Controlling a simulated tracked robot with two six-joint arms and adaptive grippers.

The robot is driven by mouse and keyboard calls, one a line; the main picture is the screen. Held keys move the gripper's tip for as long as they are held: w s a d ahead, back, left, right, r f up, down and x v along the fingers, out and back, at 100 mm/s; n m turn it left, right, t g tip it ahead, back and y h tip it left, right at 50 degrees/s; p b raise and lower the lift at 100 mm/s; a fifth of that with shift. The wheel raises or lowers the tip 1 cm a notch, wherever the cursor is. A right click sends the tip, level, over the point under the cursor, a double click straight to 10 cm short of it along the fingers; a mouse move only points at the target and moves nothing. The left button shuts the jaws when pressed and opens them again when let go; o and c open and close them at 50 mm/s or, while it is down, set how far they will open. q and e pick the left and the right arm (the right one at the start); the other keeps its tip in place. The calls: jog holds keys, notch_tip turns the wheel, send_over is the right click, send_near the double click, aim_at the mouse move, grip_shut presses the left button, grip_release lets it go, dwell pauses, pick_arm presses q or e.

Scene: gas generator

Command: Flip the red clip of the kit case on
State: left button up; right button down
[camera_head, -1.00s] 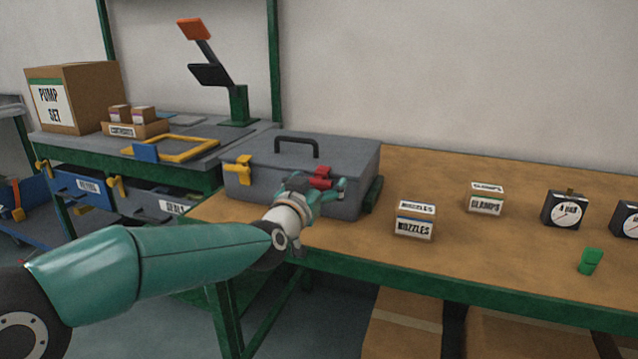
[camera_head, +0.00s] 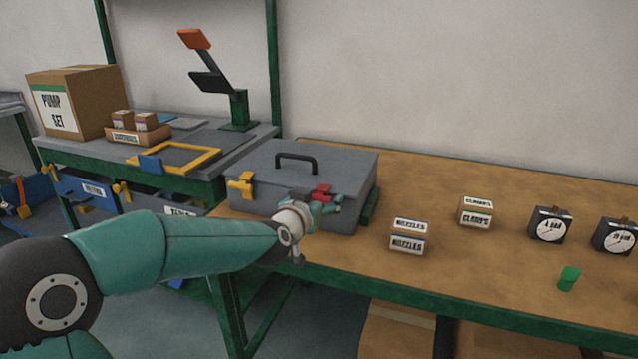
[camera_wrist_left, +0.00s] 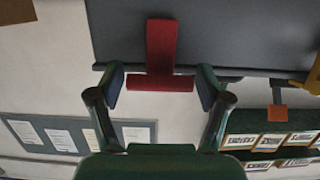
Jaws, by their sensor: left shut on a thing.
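The grey kit case (camera_head: 265,198) stands on the wooden bench with its lid down. A yellow clip (camera_head: 241,185) is at its left front and the red clip (camera_head: 322,191) at its right front. My left gripper (camera_head: 325,204) is at the front of the case, at the red clip. In the left wrist view, the red clip (camera_wrist_left: 161,50) is T-shaped and lies against the case (camera_wrist_left: 235,35). Its crossbar is between the two fingers of my left gripper (camera_wrist_left: 161,87), which is shut on it. The head view partly hides the clip behind the gripper. My right gripper is not in view.
Nozzles boxes (camera_head: 408,237), a clamps box (camera_head: 475,211), two gauges (camera_head: 550,225) and a green piece (camera_head: 569,279) are on the bench to the right. A dark green object (camera_head: 369,208) is beside the case's right end. A grey side table (camera_head: 205,147) stands at left.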

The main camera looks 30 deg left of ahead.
pick_arm(q)
jog(key=shift+r, duration=0.1)
jog(key=o, duration=1.1)
jog(key=shift+s, duration=0.1)
jog(key=v, duration=1.1)
jog(key=shift+s, duration=0.35)
